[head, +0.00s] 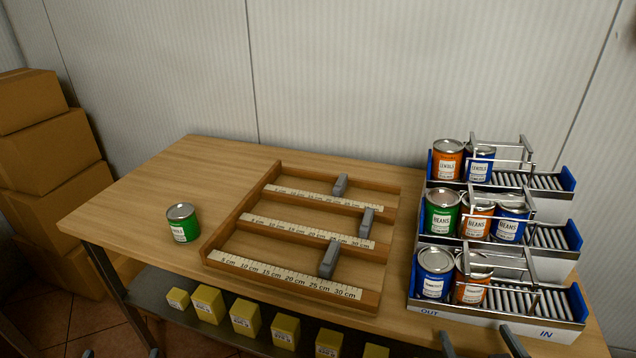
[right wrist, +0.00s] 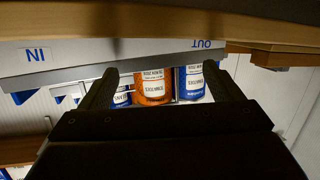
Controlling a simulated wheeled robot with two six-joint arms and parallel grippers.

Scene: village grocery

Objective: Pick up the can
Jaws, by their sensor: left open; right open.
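A green can (head: 183,223) with a white label stands upright and alone on the left part of the wooden table in the head view. More cans stand in a three-lane roller rack at the right, including a green can (head: 441,212), an orange can (head: 447,160) and a blue can (head: 435,273). My left gripper (head: 121,353) shows only its fingertips at the bottom edge, open, below and left of the lone can. My right gripper (head: 482,343) is open and empty in front of the rack. In the right wrist view its fingers frame an orange can (right wrist: 153,87) beyond them, apart from it.
A wooden measuring tray (head: 234,228) with rulers and grey sliding blocks lies mid-table. The roller rack (head: 545,334) is marked OUT and IN. Yellow boxes (head: 245,318) sit on a lower shelf. Cardboard boxes (head: 50,150) are stacked left. The table's back left is clear.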

